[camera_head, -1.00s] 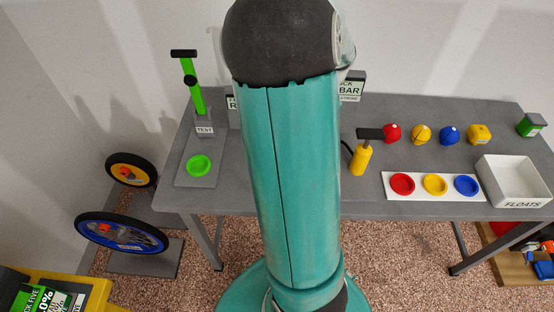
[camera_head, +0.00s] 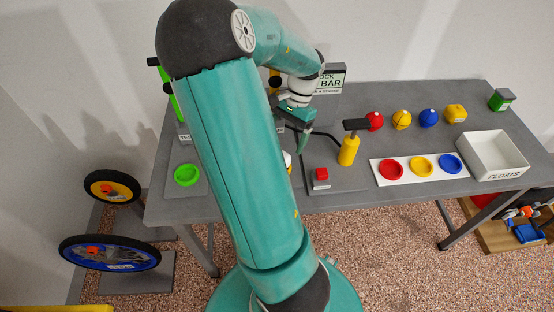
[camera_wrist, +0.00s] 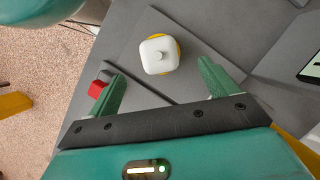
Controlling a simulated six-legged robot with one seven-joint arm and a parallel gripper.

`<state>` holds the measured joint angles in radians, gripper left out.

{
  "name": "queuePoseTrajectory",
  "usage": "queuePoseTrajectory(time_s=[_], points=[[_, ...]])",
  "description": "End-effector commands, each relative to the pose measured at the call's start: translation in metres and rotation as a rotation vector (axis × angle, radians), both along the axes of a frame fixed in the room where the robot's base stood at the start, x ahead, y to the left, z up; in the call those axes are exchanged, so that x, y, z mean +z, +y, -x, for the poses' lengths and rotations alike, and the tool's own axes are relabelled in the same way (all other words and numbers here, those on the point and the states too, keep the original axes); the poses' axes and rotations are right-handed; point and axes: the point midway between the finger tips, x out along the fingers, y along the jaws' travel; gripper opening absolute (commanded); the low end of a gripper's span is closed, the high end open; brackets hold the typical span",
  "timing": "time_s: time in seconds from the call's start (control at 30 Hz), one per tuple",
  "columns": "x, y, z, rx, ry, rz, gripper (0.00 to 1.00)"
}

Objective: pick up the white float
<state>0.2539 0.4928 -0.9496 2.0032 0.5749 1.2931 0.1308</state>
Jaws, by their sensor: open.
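The white float (camera_wrist: 158,55) shows in the wrist view as a rounded, squarish white piece with a small knob on top and yellow showing around its edge. It rests on a grey plate on the bench. In the head view only a sliver of it (camera_head: 287,158) shows beside my arm, which hides the rest. My gripper (camera_wrist: 163,78) is open and empty, its two green fingers spread apart. In the wrist view the float appears just beyond the fingertips, in line with the gap between them. In the head view my gripper (camera_head: 303,138) hangs over the bench.
A red block (camera_head: 321,175) and a yellow pump (camera_head: 349,147) with a black handle stand right of the float. Red, yellow and blue floats stand farther right, behind a white strip with coloured rings (camera_head: 405,179). A white FLOATS box (camera_head: 463,161) stands at the bench's right.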

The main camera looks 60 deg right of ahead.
Motion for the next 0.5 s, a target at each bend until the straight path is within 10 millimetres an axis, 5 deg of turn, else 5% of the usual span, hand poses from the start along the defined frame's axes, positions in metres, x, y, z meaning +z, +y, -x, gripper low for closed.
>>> queuePoseTrajectory(time_s=[0.5], points=[[-0.060, 0.027, -0.004, 0.001, 0.002, 0.000, 0.85]])
